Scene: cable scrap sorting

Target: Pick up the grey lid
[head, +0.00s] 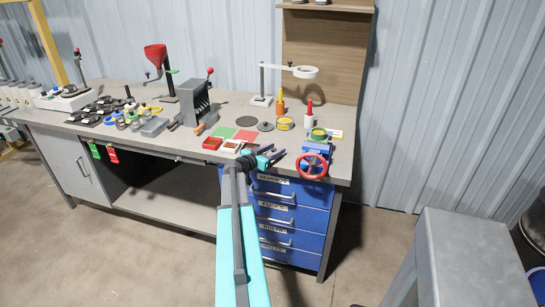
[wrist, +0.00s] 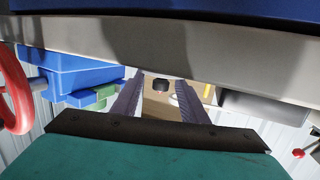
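The grey lid (head: 265,126), a small round disc with a knob, lies on the workbench top right of the red mat in the head view. My gripper (head: 278,156) is at the bench's front edge, nearer the camera than the lid and apart from it. In the wrist view its two dark fingers (wrist: 158,80) stand apart with nothing held between them. A small dark shape shows beyond the gap there; I cannot tell whether it is the lid.
A blue vise (head: 316,149) with a red handwheel (head: 312,166) stands right of my gripper. A yellow tape roll (head: 285,124) and an orange bottle (head: 281,105) are near the lid. A flat dark disc (head: 245,121) lies behind the mats.

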